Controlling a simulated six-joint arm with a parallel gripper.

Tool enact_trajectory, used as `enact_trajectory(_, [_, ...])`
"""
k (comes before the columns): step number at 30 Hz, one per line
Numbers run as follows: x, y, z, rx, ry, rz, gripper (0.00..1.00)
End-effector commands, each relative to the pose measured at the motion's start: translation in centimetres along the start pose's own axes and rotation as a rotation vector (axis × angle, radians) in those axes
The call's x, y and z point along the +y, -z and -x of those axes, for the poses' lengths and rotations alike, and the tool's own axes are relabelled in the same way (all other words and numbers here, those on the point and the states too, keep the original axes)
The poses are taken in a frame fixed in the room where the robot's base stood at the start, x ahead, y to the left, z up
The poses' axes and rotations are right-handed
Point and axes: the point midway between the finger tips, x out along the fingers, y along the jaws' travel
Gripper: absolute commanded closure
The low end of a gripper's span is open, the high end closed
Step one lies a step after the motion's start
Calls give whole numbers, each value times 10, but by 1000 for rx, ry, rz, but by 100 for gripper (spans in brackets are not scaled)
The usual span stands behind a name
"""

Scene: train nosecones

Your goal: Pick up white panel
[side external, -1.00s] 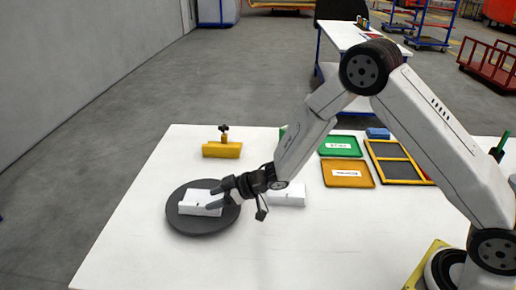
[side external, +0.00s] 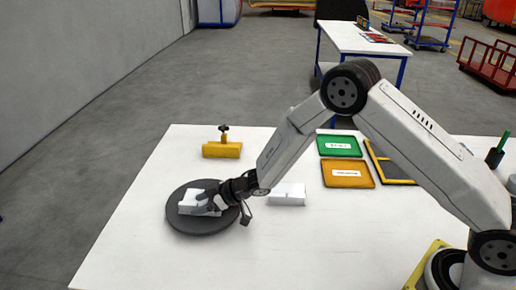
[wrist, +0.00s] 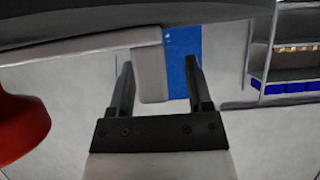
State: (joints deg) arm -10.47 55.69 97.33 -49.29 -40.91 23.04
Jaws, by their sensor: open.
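A white panel (side external: 188,203) rests on a dark round turntable (side external: 188,227) at the left of the table. My gripper (side external: 206,204) is low over the turntable at the panel's right part, and its fingers partly hide the panel. In the wrist view my gripper (wrist: 160,85) is open, with one dark finger on each side of a pale block end (wrist: 151,72), which looks like part of the white panel. Whether a finger touches it I cannot tell.
Another white block (side external: 288,195) lies right of the turntable, under my forearm. A yellow holder with a black knob (side external: 222,149) stands behind. Green (side external: 339,146) and orange (side external: 347,174) trays lie to the right. The front of the table is clear.

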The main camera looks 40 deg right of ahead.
Motion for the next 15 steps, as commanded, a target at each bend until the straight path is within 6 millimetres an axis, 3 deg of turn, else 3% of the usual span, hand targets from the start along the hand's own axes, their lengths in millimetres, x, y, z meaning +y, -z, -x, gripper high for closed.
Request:
enact_trajectory(4, [0, 0, 0, 0, 0, 0, 38])
enact_trajectory(10, [0, 0, 0, 0, 0, 0, 100])
enact_trajectory(15, [0, 0, 0, 0, 0, 0, 100])
